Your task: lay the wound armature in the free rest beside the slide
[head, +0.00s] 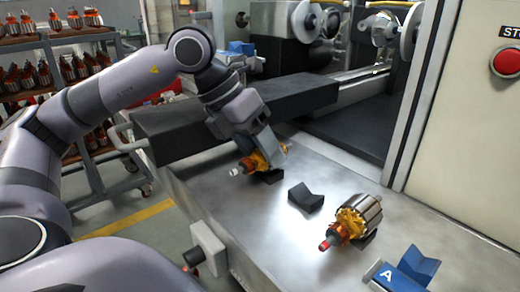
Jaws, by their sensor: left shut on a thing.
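My left gripper (266,150) is shut on an armature (252,163) with orange windings, at the far part of the steel table. A dark block (272,177) shows just under this armature; I cannot tell whether they touch. An empty black V-shaped rest (306,198) stands in the middle of the table, to the right of and nearer than my gripper. A second armature (356,219), with copper-orange windings and a red shaft tip, lies nearer on the right, on a mostly hidden dark support. My right gripper is not in view.
An empty blue V-block marked A (405,272) is at the front right. A long black block (230,115) runs along the table's far side, with the winding machine (300,35) behind. A cabinet with a red stop button (507,62) stands right. A rack of armatures (50,75) is left.

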